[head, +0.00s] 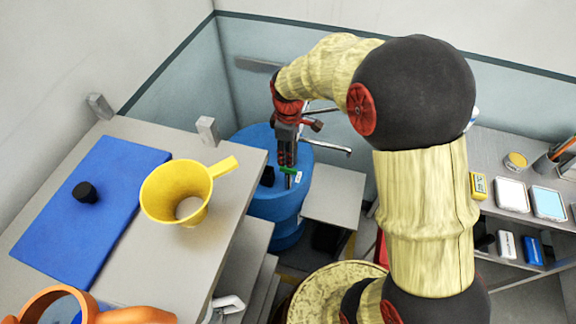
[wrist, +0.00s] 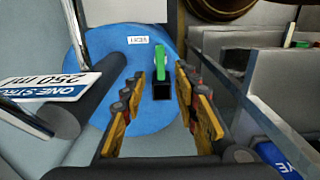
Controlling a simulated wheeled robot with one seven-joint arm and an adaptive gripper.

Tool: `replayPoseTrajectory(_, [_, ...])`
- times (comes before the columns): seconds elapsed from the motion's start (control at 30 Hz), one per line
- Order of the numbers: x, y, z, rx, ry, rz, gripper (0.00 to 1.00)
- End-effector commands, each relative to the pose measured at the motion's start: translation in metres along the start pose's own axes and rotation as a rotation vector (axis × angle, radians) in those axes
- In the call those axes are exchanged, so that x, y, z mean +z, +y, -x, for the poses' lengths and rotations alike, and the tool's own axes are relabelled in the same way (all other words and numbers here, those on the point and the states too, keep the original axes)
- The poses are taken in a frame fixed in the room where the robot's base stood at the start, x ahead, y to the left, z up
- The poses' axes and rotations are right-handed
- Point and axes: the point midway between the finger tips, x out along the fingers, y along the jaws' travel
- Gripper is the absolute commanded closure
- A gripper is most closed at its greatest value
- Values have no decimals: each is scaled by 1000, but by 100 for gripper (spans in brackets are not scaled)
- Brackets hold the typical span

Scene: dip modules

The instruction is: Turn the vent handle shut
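The green vent handle (head: 289,170) is on top of the blue drum (head: 277,208). In the wrist view the handle (wrist: 160,62) points up the picture from a square black stem or opening (wrist: 161,90). A small white label (wrist: 138,41) lies left of it on the drum top (wrist: 110,45); its print is hard to read. My gripper (head: 287,172) points down over the drum. In the wrist view my gripper (wrist: 161,80) is open, its fingers on either side of the handle with gaps showing. Contact is not visible.
A dark cylinder (wrist: 100,82) and a "ONE STROKE 250 ml" sign (wrist: 50,88) stand close to my left finger. A yellow funnel-like jug (head: 177,192) and blue mat (head: 95,215) are on the left bench. A shelf (head: 490,150) is at right.

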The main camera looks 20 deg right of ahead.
Motion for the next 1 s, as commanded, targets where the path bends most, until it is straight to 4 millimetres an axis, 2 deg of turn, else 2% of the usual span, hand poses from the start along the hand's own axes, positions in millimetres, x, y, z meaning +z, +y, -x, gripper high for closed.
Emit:
replayPoseTrajectory(0.2, [1,-1,-38,-4,-3,-1,70])
replayPoseTrajectory(0.4, [0,-1,-60,-2,-1,-2,70])
replayPoseTrajectory(0.53, [0,-1,-66,-2,-1,-2,70])
replayPoseTrajectory(0.8, [0,-1,-67,-2,-1,-2,70])
replayPoseTrajectory(1.0, [0,-1,-67,-1,-1,-2,81])
